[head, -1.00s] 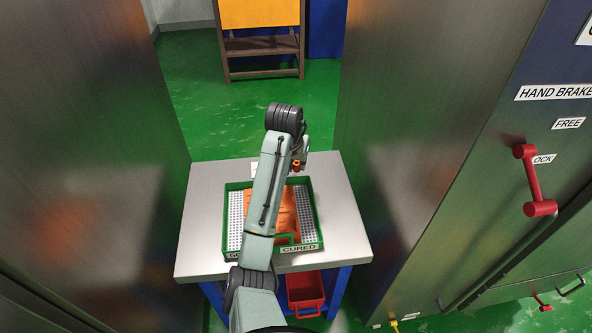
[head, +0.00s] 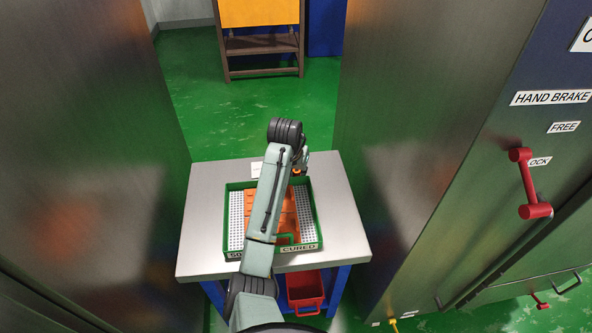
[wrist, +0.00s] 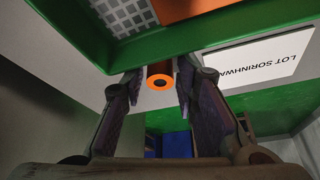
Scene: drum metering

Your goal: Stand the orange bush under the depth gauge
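The orange bush (wrist: 160,83) is a short tube with a dark bore, seen end-on between my fingertips in the wrist view. My gripper (wrist: 161,75) is shut on it. In the head view my gripper (head: 301,166) is beyond the right part of the tray's far edge, with the bush (head: 297,172) showing as a small orange spot below it. In the wrist view the bush is just outside the green tray wall; whether it touches the bench cannot be told. I cannot make out a depth gauge in either view.
A green tray (head: 318,226) marked CURED, with an orange block (head: 286,222) inside, stands on the grey bench (head: 345,225). A white lot card (wrist: 262,54) lies by the tray. Tall metal cabinets flank the bench. A red bin (head: 305,290) is below.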

